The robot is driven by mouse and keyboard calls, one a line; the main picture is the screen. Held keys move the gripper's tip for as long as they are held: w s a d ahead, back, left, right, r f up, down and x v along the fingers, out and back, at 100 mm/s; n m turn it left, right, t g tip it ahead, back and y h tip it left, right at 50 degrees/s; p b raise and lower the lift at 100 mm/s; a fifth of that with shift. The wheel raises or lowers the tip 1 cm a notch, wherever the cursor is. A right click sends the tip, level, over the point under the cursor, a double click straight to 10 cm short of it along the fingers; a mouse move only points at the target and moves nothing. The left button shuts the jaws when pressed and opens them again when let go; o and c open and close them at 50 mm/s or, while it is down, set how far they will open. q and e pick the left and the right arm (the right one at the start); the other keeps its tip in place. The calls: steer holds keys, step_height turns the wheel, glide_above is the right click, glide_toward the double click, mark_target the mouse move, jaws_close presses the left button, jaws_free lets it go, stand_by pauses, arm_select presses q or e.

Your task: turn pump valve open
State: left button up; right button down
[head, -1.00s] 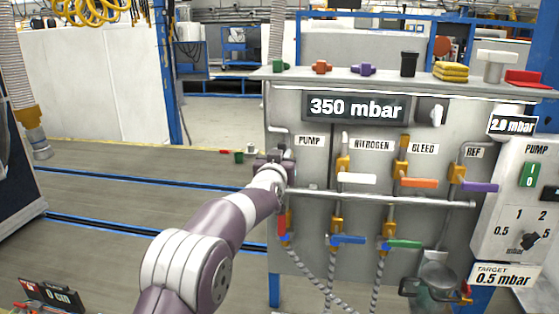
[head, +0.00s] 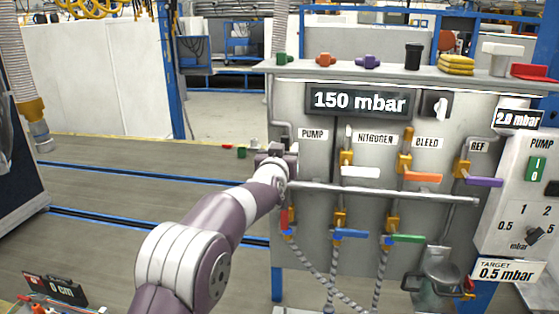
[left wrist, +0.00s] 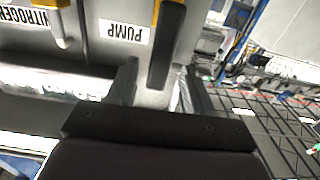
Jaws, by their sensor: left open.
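The PUMP label (head: 312,134) marks the left column of the grey valve panel (head: 306,240). My left gripper (head: 276,153) is at the panel's left edge, just below and left of that label, and hides the pump valve in the head view. In the left wrist view, my left gripper (left wrist: 160,70) is open. The pump valve's black handle (left wrist: 164,50) reaches between its two fingers from a yellow valve body. Whether a finger touches the handle, I cannot tell. The pressure display (head: 360,101) reads 150 mbar. My right gripper is not in view.
A horizontal pipe (head: 400,195) crosses the panel close to my left wrist. White (head: 360,172), orange (head: 423,177) and purple (head: 484,182) handles sit to the right. A red handle (head: 284,218) is just below my wrist. Open floor lies left of the panel.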

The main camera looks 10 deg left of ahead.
arm_select(q)
steer(key=s+b, duration=0.3)
steer(key=s, duration=0.8)
steer(key=shift+s, duration=0.35)
steer(key=s+d+f+g+h, duration=0.1)
steer(key=s+f+g, duration=0.35)
steer(key=f, duration=0.45)
steer(key=s+f+g, duration=0.4)
steer(key=s+f, duration=0.1)
steer(key=f, duration=0.4)
steer(key=s+a+f+g, duration=0.1)
steer(key=s+f+g, duration=0.1)
steer(key=s, duration=0.5)
steer(key=s+a+f+g+p, duration=0.1)
steer(key=s+a+f+g, duration=0.1)
steer(key=s+f, duration=0.3)
steer(key=s+a+f+g+y+p, duration=0.1)
steer(key=s+f+g, duration=0.3)
steer(key=s, duration=0.6)
steer(key=shift+s+a, duration=0.15)
steer(key=shift+a, duration=0.45)
